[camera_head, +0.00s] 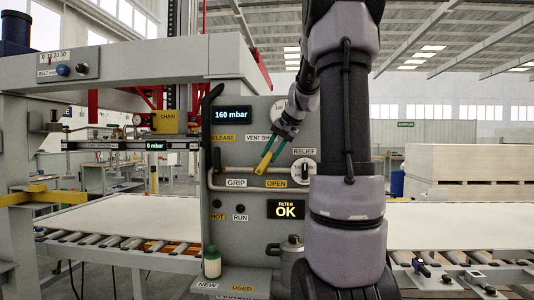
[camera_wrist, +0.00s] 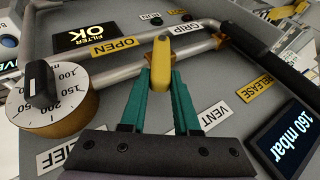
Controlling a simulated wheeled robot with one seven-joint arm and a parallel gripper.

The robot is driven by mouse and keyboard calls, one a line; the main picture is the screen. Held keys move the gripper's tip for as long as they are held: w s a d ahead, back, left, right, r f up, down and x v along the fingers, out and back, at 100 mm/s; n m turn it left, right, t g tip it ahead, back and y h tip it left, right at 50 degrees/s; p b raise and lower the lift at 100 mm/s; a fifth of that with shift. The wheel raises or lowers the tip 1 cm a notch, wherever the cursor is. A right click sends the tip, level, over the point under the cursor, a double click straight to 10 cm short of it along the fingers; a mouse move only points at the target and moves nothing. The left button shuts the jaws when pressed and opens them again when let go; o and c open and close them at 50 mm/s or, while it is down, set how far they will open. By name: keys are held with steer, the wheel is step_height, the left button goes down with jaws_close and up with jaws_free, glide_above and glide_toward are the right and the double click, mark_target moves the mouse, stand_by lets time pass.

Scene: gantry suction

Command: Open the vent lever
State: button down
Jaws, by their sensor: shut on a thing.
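The vent lever is a yellow handle (camera_head: 265,161) on the grey control panel. It stands up from the horizontal pipe, tilted a little to the right, above the OPEN label. My gripper (camera_head: 281,137) reaches it from the upper right. In the wrist view the teal fingers of my gripper (camera_wrist: 160,88) are shut on the lever (camera_wrist: 161,58), one finger on each side. The lever's end between the fingers is partly hidden. The VENT label (camera_wrist: 214,115) lies beside the fingers in the wrist view.
The RELIEF dial (camera_wrist: 45,99) with its black knob stands close beside my gripper. A black vertical handle (camera_head: 207,135) is at the panel's left edge. The pressure display (camera_head: 231,114) reads 160 mbar. The filter display (camera_head: 286,209) reads OK. A pale sheet (camera_head: 120,222) lies on rollers at left.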

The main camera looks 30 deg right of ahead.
steer(key=shift+s+d+f+t+y, duration=0.15)
steer(key=shift+d+t+y, duration=0.1)
steer(key=shift+t+y, duration=0.05)
stand_by(0.4)
steer(key=c, duration=0.6)
jaws_free()
steer(key=shift+c, duration=0.2)
steer(key=v, duration=1)
steer(key=shift+s+d, duration=0.25)
